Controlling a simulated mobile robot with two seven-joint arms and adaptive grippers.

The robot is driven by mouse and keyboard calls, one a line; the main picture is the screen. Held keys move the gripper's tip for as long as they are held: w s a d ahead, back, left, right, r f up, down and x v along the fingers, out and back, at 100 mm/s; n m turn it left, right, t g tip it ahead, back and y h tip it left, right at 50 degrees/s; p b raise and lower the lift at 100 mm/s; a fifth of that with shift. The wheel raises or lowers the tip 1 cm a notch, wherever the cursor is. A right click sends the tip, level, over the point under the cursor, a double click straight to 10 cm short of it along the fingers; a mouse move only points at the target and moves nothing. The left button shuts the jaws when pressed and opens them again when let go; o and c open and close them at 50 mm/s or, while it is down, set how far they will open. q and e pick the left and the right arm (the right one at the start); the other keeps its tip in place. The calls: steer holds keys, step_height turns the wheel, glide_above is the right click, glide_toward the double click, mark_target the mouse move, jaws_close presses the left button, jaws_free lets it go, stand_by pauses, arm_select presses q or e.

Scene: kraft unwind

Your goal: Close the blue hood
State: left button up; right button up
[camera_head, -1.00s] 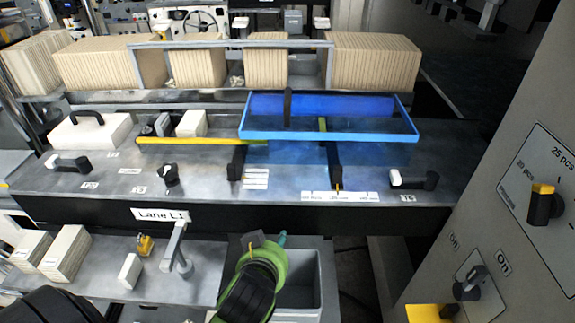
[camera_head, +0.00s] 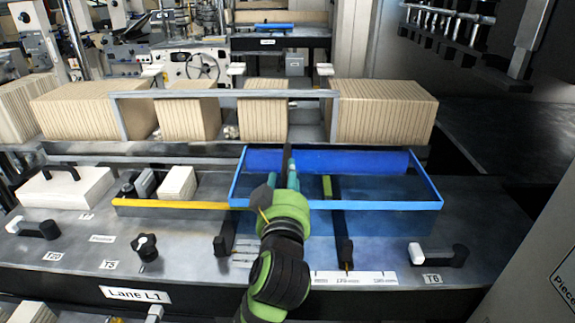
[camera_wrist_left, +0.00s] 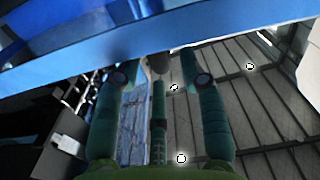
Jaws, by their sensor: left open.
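The blue hood (camera_head: 350,160) is a clear-topped frame with blue edges. It sits raised above the right half of the metal deck, tilted. A dark upright handle (camera_head: 287,155) shows at its middle left. My left gripper (camera_head: 282,174) is over the hood in the head view, its teal fingers at the lower end of the handle. In the left wrist view the fingers (camera_wrist_left: 155,75) are spread apart, with a blue edge of the hood (camera_wrist_left: 190,38) crossing just beyond their tips. Nothing is clearly between them; contact with the hood cannot be told. My right gripper is not in view.
Stacks of brown kraft pieces (camera_head: 380,108) stand behind a grey rail (camera_head: 225,94). A white lidded block (camera_head: 65,188), a yellow bar (camera_head: 170,203) and black knobs (camera_head: 146,245) are on the deck. A white label strip (camera_head: 355,278) lies near the front edge.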

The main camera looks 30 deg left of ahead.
mark_target(286, 159)
arm_select(q)
steer(key=x, duration=0.3)
steer(key=p+x, duration=0.1)
steer(key=shift+w+a+r, duration=0.15)
steer(key=shift+a+r, duration=0.1)
steer(key=shift+w+a, duration=0.1)
steer(key=shift+w, duration=0.25)
steer(key=shift+w+a+f, duration=0.15)
steer(key=shift+w, duration=0.2)
jaws_close()
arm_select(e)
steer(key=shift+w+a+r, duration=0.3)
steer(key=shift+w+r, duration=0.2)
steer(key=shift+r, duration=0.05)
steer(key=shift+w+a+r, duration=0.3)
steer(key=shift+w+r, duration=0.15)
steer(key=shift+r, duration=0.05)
